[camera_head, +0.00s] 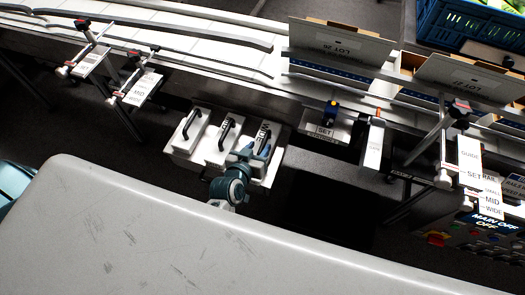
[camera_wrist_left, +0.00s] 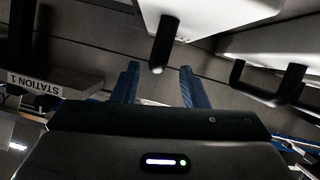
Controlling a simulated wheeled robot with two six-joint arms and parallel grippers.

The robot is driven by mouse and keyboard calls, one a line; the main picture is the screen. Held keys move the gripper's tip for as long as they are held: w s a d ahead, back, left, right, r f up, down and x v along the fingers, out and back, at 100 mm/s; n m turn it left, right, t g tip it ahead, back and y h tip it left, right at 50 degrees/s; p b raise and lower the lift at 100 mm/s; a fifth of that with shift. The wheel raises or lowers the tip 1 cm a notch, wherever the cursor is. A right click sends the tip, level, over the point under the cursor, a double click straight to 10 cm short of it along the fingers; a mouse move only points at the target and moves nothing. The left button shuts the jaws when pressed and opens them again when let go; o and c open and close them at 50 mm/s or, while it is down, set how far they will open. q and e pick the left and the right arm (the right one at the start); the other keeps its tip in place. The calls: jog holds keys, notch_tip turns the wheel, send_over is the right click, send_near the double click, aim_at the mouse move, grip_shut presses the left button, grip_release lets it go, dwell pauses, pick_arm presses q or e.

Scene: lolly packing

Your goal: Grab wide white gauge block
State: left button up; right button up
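Three white gauge blocks with black handles stand in a row in the head view: a left one (camera_head: 181,143), a middle one (camera_head: 213,156) and a right one (camera_head: 261,131). Their labels are too small to read, so I cannot tell by label which is wide. My left gripper (camera_head: 256,152) is over the front of the right block and hides part of it. In the left wrist view its two blue fingers (camera_wrist_left: 160,72) are apart. A black handle (camera_wrist_left: 165,42) under a white block (camera_wrist_left: 222,12) shows between and beyond the fingertips. My right gripper is not in view.
A second black handle (camera_wrist_left: 268,88) is close on the right in the left wrist view. The conveyor (camera_head: 230,52) with clamps runs behind the blocks. A pale rounded surface (camera_head: 150,225) fills the front.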

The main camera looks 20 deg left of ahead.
aim_at(263, 143)
pick_arm(q)
jog(key=b+x, duration=0.2)
jog(key=x, duration=0.1)
jog(key=shift+w+d+f, duration=0.2)
jog(key=shift+d+f, duration=0.05)
jog(key=shift+f, duration=0.05)
jog(key=shift+w, duration=0.25)
jog(key=shift+c, duration=0.2)
jog(key=c, duration=0.8)
grip_shut()
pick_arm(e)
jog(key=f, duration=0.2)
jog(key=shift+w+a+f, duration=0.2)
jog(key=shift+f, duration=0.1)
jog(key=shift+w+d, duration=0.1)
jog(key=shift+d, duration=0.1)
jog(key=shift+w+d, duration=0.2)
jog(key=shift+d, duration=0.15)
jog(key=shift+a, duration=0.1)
